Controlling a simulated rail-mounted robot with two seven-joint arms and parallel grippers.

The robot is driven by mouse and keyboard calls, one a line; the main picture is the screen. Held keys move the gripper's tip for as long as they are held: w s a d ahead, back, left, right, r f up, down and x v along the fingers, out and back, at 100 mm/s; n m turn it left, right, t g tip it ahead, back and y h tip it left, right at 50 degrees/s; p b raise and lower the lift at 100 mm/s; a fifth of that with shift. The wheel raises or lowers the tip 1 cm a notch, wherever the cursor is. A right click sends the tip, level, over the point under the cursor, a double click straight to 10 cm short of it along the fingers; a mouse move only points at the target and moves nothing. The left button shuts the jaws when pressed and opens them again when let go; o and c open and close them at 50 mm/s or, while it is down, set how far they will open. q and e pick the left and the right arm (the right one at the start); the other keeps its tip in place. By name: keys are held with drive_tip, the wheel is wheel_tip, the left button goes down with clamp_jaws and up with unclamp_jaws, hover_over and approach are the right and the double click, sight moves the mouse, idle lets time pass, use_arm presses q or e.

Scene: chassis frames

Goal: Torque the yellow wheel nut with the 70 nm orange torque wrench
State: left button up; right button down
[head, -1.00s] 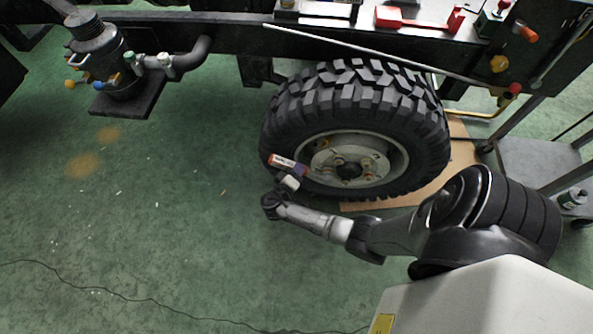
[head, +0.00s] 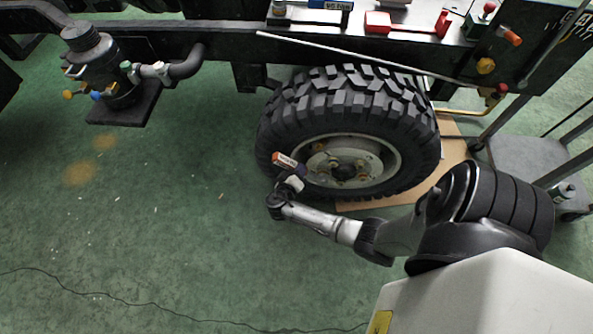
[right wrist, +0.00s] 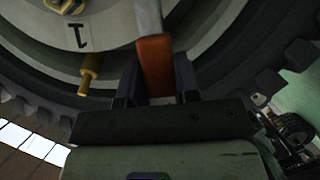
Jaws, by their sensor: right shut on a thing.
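My right gripper (head: 297,181) is shut on the orange handle of the torque wrench (head: 286,161), in front of the left side of the wheel. In the right wrist view the orange handle (right wrist: 156,66) sits between the two fingers, and its grey shaft runs up out of the picture. The wheel hub (head: 350,172) carries several small yellowish nuts, too small to tell apart in the head view. The right wrist view shows a yellow nut (right wrist: 68,5), cut off by the top edge, and a yellow peg (right wrist: 88,74) left of the wrench. The wrench's working end is hidden. My left gripper is not in view.
A large black tyre (head: 350,110) stands under the dark chassis beam (head: 220,45). A red tool (head: 405,23) and a blue-handled tool (head: 330,5) lie on top. A thin grey rod (head: 370,62) slants above the tyre.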

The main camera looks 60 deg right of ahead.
drive_tip(key=shift+r, duration=0.15)
drive_tip(key=shift+s+d+r+m+p, duration=0.15)
drive_tip(key=shift+s+r+m+p, duration=0.15)
drive_tip(key=shift+p, duration=0.05)
drive_tip(key=shift+f, duration=0.1)
drive_tip(key=shift+w+f+b, duration=0.35)
drive_tip(key=shift+f+b, duration=0.15)
drive_tip(key=shift+b, duration=0.1)
drive_tip(key=shift+w+a+f+n+h+b, duration=0.3)
drive_tip(key=shift+w+f+n+b, duration=0.2)
drive_tip(key=shift+n, duration=0.3)
drive_tip(key=shift+s+r, duration=0.1)
